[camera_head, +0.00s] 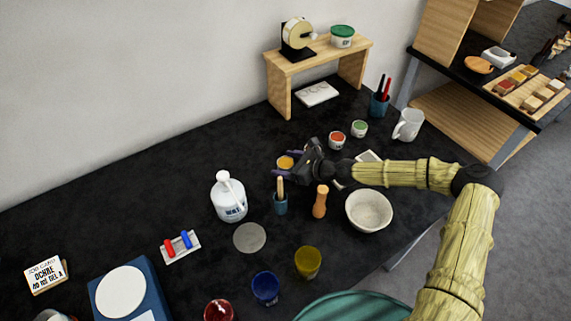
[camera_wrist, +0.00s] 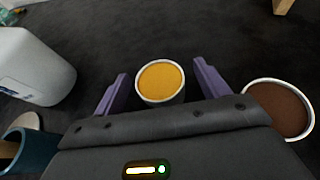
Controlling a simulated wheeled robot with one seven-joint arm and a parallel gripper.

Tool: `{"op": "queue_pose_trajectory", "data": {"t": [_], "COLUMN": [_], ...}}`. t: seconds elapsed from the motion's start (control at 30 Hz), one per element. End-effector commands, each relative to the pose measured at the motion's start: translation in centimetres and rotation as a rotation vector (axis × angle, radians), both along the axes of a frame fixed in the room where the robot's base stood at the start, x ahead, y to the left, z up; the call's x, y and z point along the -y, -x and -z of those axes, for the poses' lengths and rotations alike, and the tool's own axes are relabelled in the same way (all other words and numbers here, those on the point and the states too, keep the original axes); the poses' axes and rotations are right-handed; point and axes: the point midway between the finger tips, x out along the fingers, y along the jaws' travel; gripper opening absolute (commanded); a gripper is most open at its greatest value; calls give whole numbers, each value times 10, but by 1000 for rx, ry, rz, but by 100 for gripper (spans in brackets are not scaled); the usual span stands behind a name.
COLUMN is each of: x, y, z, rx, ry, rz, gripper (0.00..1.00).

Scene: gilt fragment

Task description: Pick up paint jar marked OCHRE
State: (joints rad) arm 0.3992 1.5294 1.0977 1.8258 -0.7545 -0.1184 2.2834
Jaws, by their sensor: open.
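A small white jar of yellow-orange paint (camera_head: 285,162) stands on the black bench, and in the wrist view the yellow paint jar (camera_wrist: 160,82) sits between my two purple fingers. No wording shows on it, so its OCHRE mark cannot be read. My gripper (camera_wrist: 160,68) is open, one finger on each side of the jar with gaps visible. In the head view my gripper (camera_head: 279,163) reaches in from the right at the jar.
A white bottle (camera_head: 229,200) and a blue brush cup (camera_head: 280,204) stand left of and in front of my gripper. A wooden peg (camera_head: 320,202), a white bowl (camera_head: 369,211) and a green paint jar (camera_head: 360,129) are nearby. A job card (camera_head: 46,274) at left reads OCHRE.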

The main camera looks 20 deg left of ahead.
Motion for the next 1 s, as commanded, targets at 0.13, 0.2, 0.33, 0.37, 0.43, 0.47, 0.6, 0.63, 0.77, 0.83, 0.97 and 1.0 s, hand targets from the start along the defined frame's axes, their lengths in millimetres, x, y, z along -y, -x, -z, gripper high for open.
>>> {"op": "queue_pose_trajectory", "data": {"t": [0.13,0.2,0.33,0.37,0.43,0.47,0.6,0.63,0.77,0.83,0.97,1.0], "x": [-17,-19,-19,-19,-19,-19,-19,-19,-19,-19,-19,-19], "y": [-4,-5,-5,-5,-5,-5,-5,-4,-4,-4,-4,-5], "z": [6,8,9,9,9,9,8,8,8,8,8,8], "rx": [-2,0,0,0,0,0,0,0,0,0,0,0], "ry": [1,1,1,1,1,1,1,1,1,1,1,0], "rz": [-1,0,1,0,0,0,0,0,0,0,0,0], "gripper": [74,74,74,74,74,74,74,74,64,50,25,22]}}
